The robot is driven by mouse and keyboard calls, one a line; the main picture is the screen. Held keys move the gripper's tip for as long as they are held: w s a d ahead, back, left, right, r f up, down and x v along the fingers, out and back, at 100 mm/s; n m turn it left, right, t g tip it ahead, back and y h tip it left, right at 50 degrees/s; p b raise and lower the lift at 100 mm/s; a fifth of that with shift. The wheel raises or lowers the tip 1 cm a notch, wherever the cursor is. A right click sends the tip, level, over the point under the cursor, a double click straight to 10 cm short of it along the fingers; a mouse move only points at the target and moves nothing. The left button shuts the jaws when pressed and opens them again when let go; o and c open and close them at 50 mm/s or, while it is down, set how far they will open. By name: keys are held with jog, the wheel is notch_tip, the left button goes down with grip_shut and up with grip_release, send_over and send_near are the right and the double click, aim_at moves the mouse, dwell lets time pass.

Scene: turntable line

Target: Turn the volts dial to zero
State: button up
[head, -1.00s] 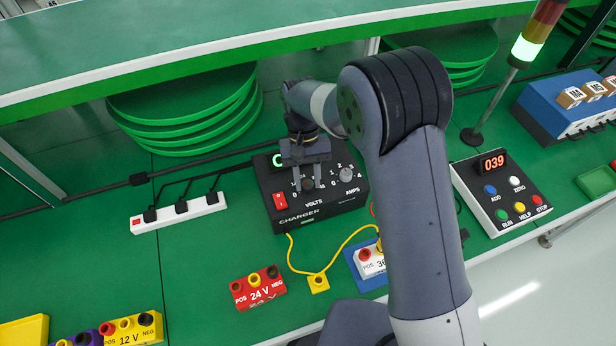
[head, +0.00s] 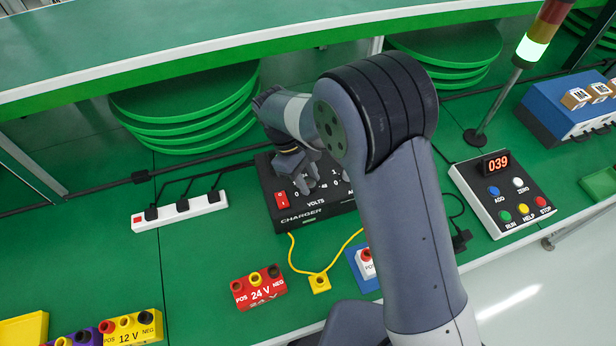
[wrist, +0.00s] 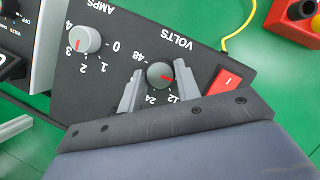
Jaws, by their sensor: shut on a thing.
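The black charger box (head: 325,210) stands on the green table; it also fills much of the wrist view (wrist: 120,35). My gripper (head: 305,188) is down on its volts dial. In the wrist view my gripper (wrist: 159,72) has one finger on each side of the dark round volts dial (wrist: 160,75) and is shut on it. The dial's red pointer points right in that view, above the 12 mark and toward the right finger. The 48, 24 and 12 marks show; the zero mark is hidden there, apparently by that finger.
A red switch (wrist: 227,80) is on the other side. A yellow cable (head: 292,255) runs from the box's front. A white power strip (head: 180,211) lies left.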

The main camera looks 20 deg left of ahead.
jog(key=shift+n, duration=0.6)
jog(key=o, duration=1)
jog(key=shift+c, duration=0.2)
jog(key=shift+r, duration=0.1)
jog(key=v, duration=1)
jog(key=shift+s+a+r+b, duration=0.2)
jog(key=shift+s+r+b, duration=0.1)
jog(key=shift+b, duration=0.1)
